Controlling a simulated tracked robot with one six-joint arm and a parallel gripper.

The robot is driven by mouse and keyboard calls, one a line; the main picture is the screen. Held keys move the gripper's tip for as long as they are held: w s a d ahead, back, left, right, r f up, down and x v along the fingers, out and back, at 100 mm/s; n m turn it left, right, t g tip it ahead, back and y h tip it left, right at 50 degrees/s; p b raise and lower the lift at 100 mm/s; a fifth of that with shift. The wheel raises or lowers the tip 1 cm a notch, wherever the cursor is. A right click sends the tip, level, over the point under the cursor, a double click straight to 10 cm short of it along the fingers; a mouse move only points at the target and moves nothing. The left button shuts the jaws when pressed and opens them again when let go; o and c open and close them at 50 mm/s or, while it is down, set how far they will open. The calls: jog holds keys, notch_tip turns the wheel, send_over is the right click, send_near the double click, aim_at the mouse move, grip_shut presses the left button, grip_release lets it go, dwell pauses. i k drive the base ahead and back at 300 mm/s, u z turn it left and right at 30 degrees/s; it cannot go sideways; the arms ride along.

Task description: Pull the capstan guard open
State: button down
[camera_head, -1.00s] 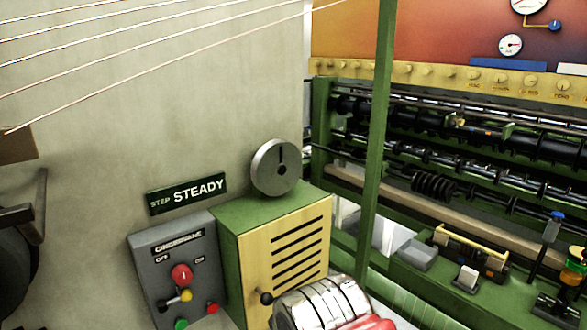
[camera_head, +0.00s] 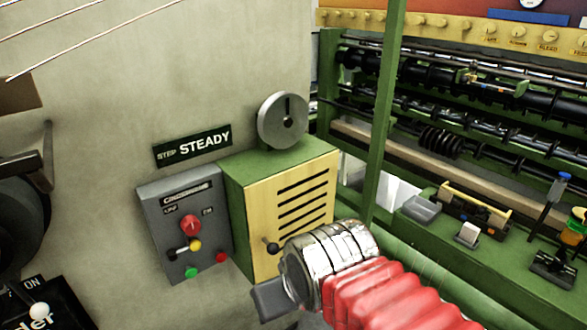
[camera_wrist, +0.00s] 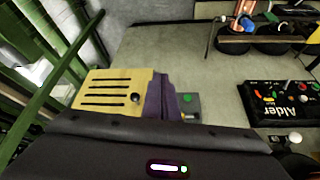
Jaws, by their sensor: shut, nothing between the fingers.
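The capstan guard (camera_head: 290,205) is a yellow slotted panel with a black knob (camera_head: 271,245) at its lower left, on the front of a green box. It lies flat against the box and looks closed. In the wrist view the guard (camera_wrist: 105,90) shows left of centre, its knob (camera_wrist: 135,98) beside my fingers. My gripper (camera_wrist: 160,85) is shut and empty, its dark fingers just right of the knob in that view. In the head view a grey part of my gripper (camera_head: 270,298) shows below the knob; my wrist hides the rest. I see no grip on the knob.
A grey control box (camera_head: 185,225) with red, yellow and green buttons stands close left of the guard. A grey wheel (camera_head: 282,120) sits on top of the green box. A green post (camera_head: 384,120) and machine rollers stand at right. A black panel (camera_wrist: 285,102) lies right in the wrist view.

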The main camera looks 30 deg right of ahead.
aim_at(299, 199)
jog(key=u, duration=0.85)
jog(key=k, duration=0.45)
